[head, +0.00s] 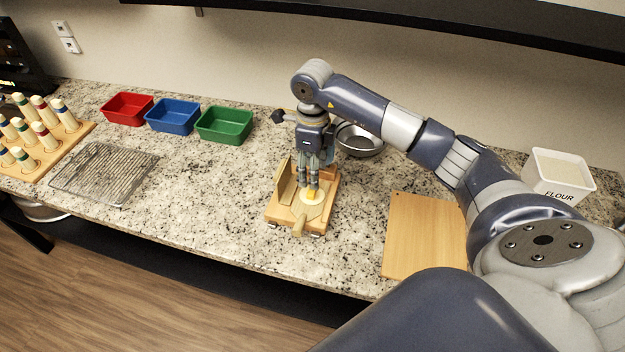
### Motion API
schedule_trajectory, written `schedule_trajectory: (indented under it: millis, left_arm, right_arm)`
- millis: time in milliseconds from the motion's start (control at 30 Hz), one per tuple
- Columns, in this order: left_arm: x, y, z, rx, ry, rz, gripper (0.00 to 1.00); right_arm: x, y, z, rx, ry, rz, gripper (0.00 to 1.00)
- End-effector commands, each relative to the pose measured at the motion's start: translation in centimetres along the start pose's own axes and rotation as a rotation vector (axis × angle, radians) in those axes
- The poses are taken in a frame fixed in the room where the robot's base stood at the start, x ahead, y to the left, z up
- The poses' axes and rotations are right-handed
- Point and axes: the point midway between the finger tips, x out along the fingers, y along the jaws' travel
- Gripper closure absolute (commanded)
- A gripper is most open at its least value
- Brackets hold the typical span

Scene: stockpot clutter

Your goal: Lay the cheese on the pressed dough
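A wooden press (275,213) stands near the front of the granite counter, with an upright board on its left and a handle pointing to the front. Pale flat dough (300,212) lies on it. A small yellow piece of cheese (311,195) is at the dough, directly under my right gripper (309,188). The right gripper points down with its fingertips close together at the cheese. I cannot tell whether they grip it, or whether the cheese rests fully on the dough. My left gripper is not in view.
A metal bowl (360,140) stands behind the press. A wooden board (424,235) and a flour bin (558,175) are to the right. Red (127,109), blue (172,117) and green (224,125) trays, a wire rack (104,173) and a peg board (45,160) are left.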

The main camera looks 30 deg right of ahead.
Motion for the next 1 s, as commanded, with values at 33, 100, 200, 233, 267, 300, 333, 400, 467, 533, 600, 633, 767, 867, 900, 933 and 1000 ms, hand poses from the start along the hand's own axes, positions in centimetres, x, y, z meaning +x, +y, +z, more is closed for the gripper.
schedule_trajectory:
  millis: [33,100,200,233,267,300,333,400,467,533,600,633,767,867,900,933,1000]
  left_arm:
    - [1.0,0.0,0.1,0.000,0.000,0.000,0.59]
    - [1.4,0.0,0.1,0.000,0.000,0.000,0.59]
    - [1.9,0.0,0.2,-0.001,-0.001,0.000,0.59]
    - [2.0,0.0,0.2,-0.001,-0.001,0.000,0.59]
    - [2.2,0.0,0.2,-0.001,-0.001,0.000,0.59]
    - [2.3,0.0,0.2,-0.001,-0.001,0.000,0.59]
    - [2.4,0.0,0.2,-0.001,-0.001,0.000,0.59]
    - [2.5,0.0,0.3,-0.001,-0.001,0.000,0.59]
    - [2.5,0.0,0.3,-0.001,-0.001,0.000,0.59]
    - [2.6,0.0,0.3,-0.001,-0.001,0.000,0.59]
    - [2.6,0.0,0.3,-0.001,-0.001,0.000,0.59]
    - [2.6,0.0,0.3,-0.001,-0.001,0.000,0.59]
    - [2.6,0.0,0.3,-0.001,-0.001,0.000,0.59]
    - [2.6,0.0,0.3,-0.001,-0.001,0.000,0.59]
    - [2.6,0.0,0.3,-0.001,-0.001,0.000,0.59]
    - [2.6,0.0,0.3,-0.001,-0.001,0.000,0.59]
    - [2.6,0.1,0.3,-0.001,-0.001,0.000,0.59]
  right_arm:
    - [-1.0,-0.1,0.1,-0.002,-0.005,-0.006,0.51]
    - [-2.6,-0.1,0.1,-0.001,-0.003,-0.004,0.51]
    - [-4.7,-0.1,0.1,-0.001,-0.004,-0.004,0.51]
    - [-5.2,0.0,0.1,-0.001,-0.002,-0.002,0.51]
    - [-5.7,0.0,0.1,-0.002,-0.002,-0.002,0.51]
    - [-6.3,0.0,0.1,-0.001,-0.001,-0.002,0.51]
    - [-6.7,0.0,0.1,-0.001,-0.001,-0.001,0.51]
    - [-7.4,0.0,0.1,-0.001,-0.001,0.000,0.51]
    - [-7.9,0.0,0.0,0.000,0.001,0.000,0.51]
    - [-8.2,0.1,0.0,0.000,0.001,0.001,0.51]
    - [-8.3,0.1,0.0,0.000,0.001,0.002,0.51]
    - [-8.4,0.1,0.0,0.000,0.002,0.002,0.51]
    - [-8.4,0.1,0.0,0.000,0.002,0.002,0.51]
    - [-8.4,0.1,0.0,0.000,0.002,0.002,0.51]
    - [-8.4,0.1,0.0,0.000,0.002,0.002,0.51]
    - [-8.4,0.1,0.0,0.000,0.001,0.002,0.51]
    - [-8.4,0.1,0.0,0.000,0.001,0.002,0.51]
